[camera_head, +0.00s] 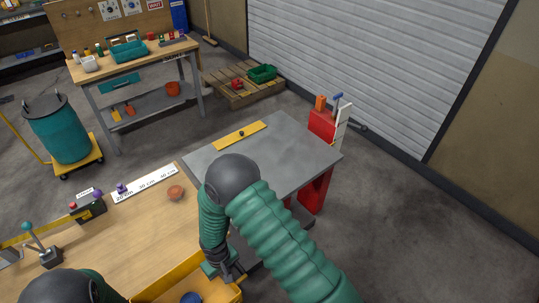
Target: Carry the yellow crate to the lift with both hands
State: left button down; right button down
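The yellow crate (176,277) shows only in part at the bottom edge, at the right end of the wooden bench. A blue round thing (191,298) lies inside it. My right gripper (224,272) is at the crate's right rim, pointing down; its fingers are small and dark, and I cannot tell whether they are closed on the rim. My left arm shows at the bottom left, but its gripper is out of view. The lift (300,140) has a grey top and red legs and stands beyond the bench; my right arm covers part of it.
A yellow strip (239,135) with a dark knob lies on the lift top. The wooden bench (130,240) holds a ruler plate (146,184), a reddish lump (175,193) and a lever (45,252). A teal drum (60,130) stands on a yellow dolly at left. The floor at right is clear.

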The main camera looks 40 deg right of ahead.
aim_at(281, 172)
jog(key=l, duration=1)
jog(key=k+l, duration=0.1)
jog(key=l, duration=0.95)
jog(key=i+l, duration=0.35)
jog(key=l, duration=0.15)
jog(key=i+l, duration=0.35)
jog(key=l, duration=0.15)
jog(key=i, duration=0.2)
